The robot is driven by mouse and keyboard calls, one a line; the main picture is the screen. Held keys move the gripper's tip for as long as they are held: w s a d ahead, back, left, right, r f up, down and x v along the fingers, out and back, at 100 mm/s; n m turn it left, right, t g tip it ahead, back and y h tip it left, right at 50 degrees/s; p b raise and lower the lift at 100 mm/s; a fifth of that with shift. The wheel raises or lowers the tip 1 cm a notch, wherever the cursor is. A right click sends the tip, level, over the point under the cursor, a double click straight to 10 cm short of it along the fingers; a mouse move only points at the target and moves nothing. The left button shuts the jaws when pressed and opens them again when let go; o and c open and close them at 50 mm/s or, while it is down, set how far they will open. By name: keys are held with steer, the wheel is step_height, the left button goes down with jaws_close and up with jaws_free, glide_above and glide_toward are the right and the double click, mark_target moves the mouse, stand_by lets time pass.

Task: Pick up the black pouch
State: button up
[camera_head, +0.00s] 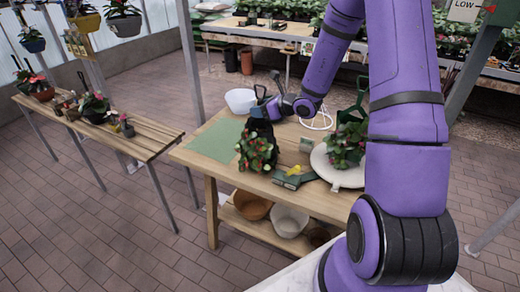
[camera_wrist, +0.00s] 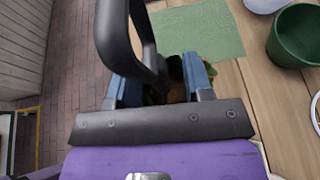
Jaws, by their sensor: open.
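A black pouch (camera_head: 259,128) stands on the wooden table with a leafy, red-flowered plant (camera_head: 258,152) in front of it or in it; I cannot tell which. My gripper (camera_head: 262,110) is just above the pouch's top in the head view. In the wrist view my gripper (camera_wrist: 160,80) shows its two blue fingers apart, with dark and brownish-green matter between them. A thick black loop (camera_wrist: 115,35) rises close to the camera beside the left finger; I cannot tell whether it belongs to the pouch. Contact between fingers and pouch is hidden.
A green mat (camera_head: 214,141) lies left of the pouch and a white bowl (camera_head: 240,101) stands behind it. A white round plate (camera_head: 345,178) with another plant is at the right. A green pot (camera_wrist: 298,38) stands right of my gripper. A slatted bench (camera_head: 150,143) is at left.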

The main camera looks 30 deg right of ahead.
steer(key=shift+w, duration=0.15)
steer(key=shift+c, duration=0.2)
steer(key=shift+a, duration=0.1)
jaws_close()
stand_by(1.1)
